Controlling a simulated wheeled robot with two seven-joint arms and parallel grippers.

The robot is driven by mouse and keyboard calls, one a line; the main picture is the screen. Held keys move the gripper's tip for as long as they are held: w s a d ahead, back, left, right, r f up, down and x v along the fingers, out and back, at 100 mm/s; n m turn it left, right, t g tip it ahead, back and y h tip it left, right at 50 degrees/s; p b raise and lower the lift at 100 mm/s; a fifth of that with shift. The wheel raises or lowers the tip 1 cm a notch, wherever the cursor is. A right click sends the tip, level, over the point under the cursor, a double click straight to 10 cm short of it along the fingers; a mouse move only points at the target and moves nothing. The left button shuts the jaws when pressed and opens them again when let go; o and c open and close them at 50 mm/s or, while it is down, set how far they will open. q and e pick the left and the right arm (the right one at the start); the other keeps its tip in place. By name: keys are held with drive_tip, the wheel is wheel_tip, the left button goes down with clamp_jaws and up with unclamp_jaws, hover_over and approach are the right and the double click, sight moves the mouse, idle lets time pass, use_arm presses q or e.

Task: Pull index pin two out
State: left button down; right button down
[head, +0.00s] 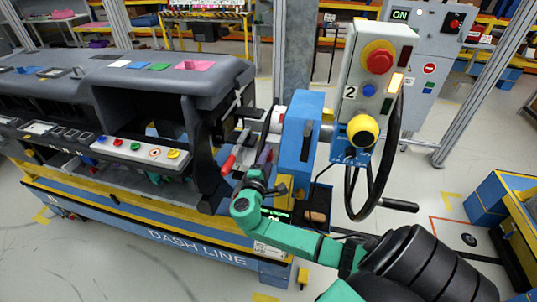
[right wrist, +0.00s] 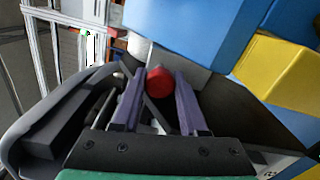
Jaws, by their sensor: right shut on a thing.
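My right gripper (head: 264,168) reaches in from the lower right to the near side of the blue box at the dashboard module's right end. In the right wrist view its two purple fingers (right wrist: 160,100) are shut on a round red knob (right wrist: 158,82), which I take to be an index pin's head. The pin's shaft is hidden behind the knob, so I cannot tell how far out it sits. No number shows on the knob. In the head view the gripped knob is hidden. My left gripper is not in view.
A red-handled lever (head: 228,165) sits just left of my gripper. The blue box (head: 299,145) is close on its right. A control box marked 2 (head: 375,85) and a black handwheel (head: 372,195) stand further right. The dashboard (head: 120,85) rests on a blue and yellow cart (head: 150,232).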

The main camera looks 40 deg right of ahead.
drive_tip(key=c, duration=0.6)
unclamp_jaws()
drive_tip(key=shift+a+f, duration=0.15)
drive_tip(key=shift+f, duration=0.1)
drive_tip(key=shift+o, duration=0.8)
drive_tip(key=shift+s+r, duration=0.1)
drive_tip(key=shift+s, duration=0.05)
drive_tip(key=shift+r, duration=0.1)
drive_tip(key=b+v, duration=0.3)
drive_tip(key=v, duration=1.1)
drive_tip(key=shift+s+a+b, duration=0.2)
drive_tip(key=shift+a+b, duration=0.1)
